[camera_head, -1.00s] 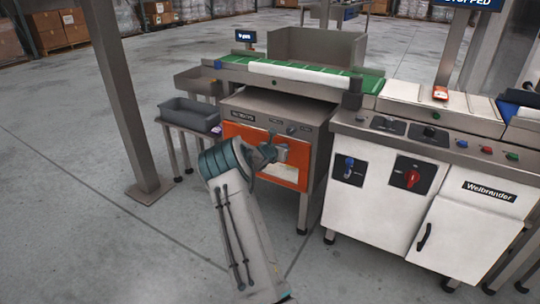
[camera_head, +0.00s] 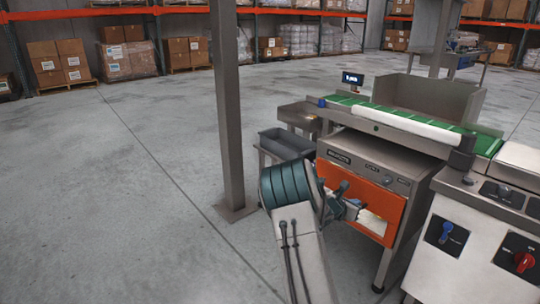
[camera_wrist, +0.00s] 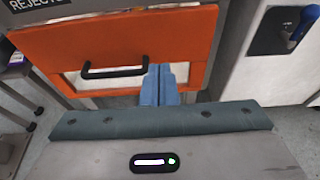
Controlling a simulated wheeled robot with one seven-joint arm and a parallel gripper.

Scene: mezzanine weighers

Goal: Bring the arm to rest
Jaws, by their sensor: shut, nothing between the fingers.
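My gripper shows in the wrist view (camera_wrist: 159,84) as two blue fingers pressed together, shut and empty. It lies in front of the orange drawer front (camera_wrist: 115,45), to the right of the black handle (camera_wrist: 115,72). I cannot tell whether the fingertips touch the panel. In the head view my arm reaches up from the bottom, and the gripper (camera_head: 354,206) is small and partly hidden by my wrist, in front of the orange panel (camera_head: 372,185).
The white cabinet (camera_head: 470,240) with a blue and a red knob stands close on the right. A grey bin (camera_head: 285,142) and a steel post (camera_head: 228,110) stand to the left. A green conveyor (camera_head: 400,113) runs above the orange panel. The floor at left is clear.

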